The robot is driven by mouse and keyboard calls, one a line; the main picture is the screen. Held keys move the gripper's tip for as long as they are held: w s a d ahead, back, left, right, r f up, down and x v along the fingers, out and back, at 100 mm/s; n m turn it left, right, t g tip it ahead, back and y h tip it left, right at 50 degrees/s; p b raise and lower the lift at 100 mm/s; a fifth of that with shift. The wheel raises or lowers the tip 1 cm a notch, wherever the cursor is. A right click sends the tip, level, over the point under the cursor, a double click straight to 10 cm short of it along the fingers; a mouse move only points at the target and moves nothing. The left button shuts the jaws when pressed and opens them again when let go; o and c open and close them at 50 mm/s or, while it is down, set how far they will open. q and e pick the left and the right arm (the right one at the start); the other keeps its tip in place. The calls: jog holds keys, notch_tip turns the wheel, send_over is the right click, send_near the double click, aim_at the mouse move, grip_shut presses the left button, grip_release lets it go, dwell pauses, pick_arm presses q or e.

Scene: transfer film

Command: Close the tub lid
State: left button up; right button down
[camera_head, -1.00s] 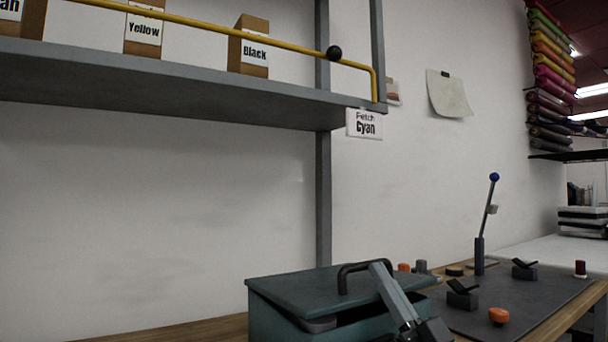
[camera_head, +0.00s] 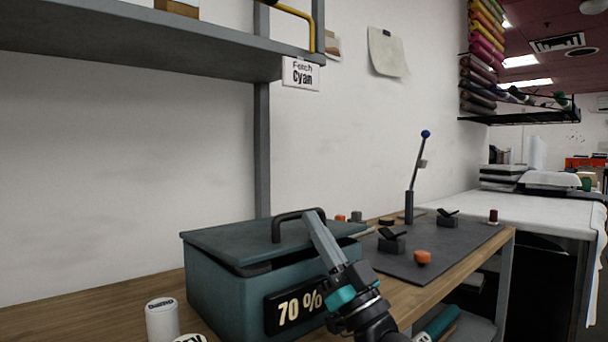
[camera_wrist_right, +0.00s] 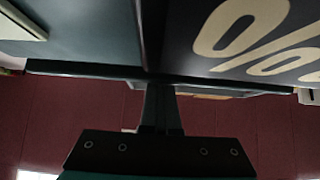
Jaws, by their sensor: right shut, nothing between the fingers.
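The teal tub (camera_head: 215,300) stands on the wooden bench, with a black "70 %" label (camera_head: 295,307) on its front. Its lid (camera_head: 225,239) sits nearly flat with a dark gap under its front edge, so it is slightly raised. A black handle (camera_head: 290,216) arches on the lid. My right gripper (camera_head: 314,218) is shut and empty, its grey fingers reaching up in front of the lid beside the handle. I cannot tell whether they touch the lid. In the right wrist view the shut fingers (camera_wrist_right: 160,108) are close to the tub's edge. My left gripper is not in view.
White cylinders (camera_head: 162,319) stand left of the tub. A dark mat (camera_head: 460,246) to the right holds a blue-knobbed lever (camera_head: 409,205), black clamps and an orange piece (camera_head: 422,257). A grey shelf (camera_head: 130,38) hangs above. The bench left of the tub is partly clear.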

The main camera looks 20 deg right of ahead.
jog(key=shift+w+a+f, duration=0.15)
jog(key=shift+f, duration=0.4)
jog(key=shift+s+f+p, duration=0.15)
jog(key=shift+s+p, duration=0.15)
jog(key=shift+s, duration=0.05)
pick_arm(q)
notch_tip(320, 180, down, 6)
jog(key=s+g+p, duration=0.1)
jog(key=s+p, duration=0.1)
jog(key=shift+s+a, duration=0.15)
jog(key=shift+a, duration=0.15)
pick_arm(e)
jog(key=s+d, duration=0.5)
jog(key=s, duration=0.6)
jog(key=shift+s+r, duration=0.25)
jog(key=shift+s, duration=0.05)
